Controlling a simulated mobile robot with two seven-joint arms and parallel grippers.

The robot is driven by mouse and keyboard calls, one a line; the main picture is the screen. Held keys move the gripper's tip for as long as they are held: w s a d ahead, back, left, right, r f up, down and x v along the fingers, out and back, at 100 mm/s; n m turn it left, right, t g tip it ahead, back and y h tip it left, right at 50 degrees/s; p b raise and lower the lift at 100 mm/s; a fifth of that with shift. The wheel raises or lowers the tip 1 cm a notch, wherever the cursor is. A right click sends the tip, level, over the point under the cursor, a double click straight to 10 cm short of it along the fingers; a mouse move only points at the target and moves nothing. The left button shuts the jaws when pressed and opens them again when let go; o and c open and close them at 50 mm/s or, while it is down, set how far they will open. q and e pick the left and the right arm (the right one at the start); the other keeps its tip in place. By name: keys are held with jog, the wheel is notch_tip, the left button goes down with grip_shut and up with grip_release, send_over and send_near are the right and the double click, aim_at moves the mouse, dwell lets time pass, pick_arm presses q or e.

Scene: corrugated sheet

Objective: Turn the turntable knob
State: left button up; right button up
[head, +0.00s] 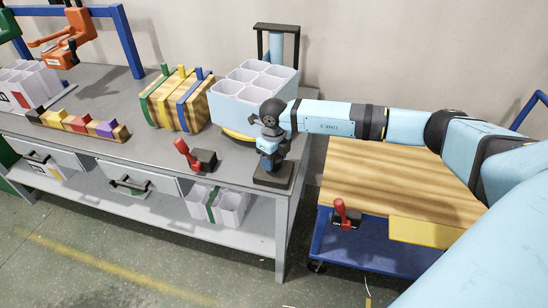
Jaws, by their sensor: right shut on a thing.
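The turntable carries a pale bin with several compartments (255,85) and shows a yellow rim (236,135) under it, near the right end of the grey bench. A black knob base (272,179) sits at the bench's front right corner, in front of the turntable. My right gripper (269,160) points down over this base and is shut on the turntable knob. The gripper hides most of the knob, so its angle cannot be told. My left gripper is not in view.
A red-handled lever (185,152) stands just left of the knob base. A striped wooden block (178,100) and a row of coloured blocks (80,125) lie further left on the bench (110,87). A blue cart (375,250) with a wooden top stands to the right.

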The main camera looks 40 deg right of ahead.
jog(key=o, duration=0.9)
jog(key=shift+o, duration=0.2)
jog(key=shift+r, duration=0.35)
notch_tip(320, 180, up, 13)
jog(key=shift+r, duration=0.1)
